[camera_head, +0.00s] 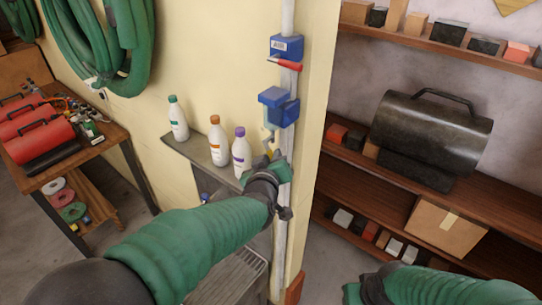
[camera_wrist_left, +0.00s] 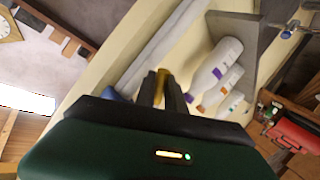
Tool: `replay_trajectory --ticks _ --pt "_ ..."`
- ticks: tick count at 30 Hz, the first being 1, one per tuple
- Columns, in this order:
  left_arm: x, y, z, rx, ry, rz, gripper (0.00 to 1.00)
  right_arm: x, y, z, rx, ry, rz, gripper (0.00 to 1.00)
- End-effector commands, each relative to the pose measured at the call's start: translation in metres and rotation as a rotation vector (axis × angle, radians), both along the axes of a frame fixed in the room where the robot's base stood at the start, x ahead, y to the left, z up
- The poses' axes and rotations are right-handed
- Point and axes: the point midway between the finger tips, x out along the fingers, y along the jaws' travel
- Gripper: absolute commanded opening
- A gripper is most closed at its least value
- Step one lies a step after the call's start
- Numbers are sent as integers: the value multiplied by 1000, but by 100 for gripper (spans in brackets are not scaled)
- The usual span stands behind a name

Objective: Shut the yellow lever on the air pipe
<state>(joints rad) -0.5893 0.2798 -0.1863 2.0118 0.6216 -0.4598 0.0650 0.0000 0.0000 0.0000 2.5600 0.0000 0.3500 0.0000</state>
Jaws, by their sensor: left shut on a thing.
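The pale air pipe (camera_head: 288,18) runs upright along the edge of the cream wall. A small part of the yellow lever (camera_head: 268,150) shows just above my left gripper (camera_head: 270,160). In the left wrist view, the yellow lever (camera_wrist_left: 161,76) shows between the dark fingers of my left gripper (camera_wrist_left: 160,90), which are shut on it. The fingers hide most of the lever, so its angle is hard to tell. My right arm shows at the bottom right; its gripper (camera_head: 353,292) is cut off by the frame edge and its fingers are hidden.
Above the lever, the pipe carries blue blocks (camera_head: 280,105) and a red lever (camera_head: 285,64). Several bottles (camera_head: 217,140) stand on a grey wall shelf (camera_head: 180,148) left of the gripper. A wooden shelf unit (camera_head: 360,190) with a dark heater (camera_head: 430,135) is at the right.

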Motion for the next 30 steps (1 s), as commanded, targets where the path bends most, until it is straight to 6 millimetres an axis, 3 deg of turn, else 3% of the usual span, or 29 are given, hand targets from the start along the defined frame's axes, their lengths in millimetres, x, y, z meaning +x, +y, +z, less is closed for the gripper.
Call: replay_trajectory --ticks 17,18,22,30 --pt "0 -1 2 -37 23 1 0 0 0 2 0 0 0 36" --pt "0 -1 2 -37 23 1 17 0 0 2 0 0 0 36" --pt "0 -1 2 -36 24 1 34 0 0 2 0 0 0 36" --pt "-1 -1 2 -36 25 1 36 0 0 2 0 0 0 36"
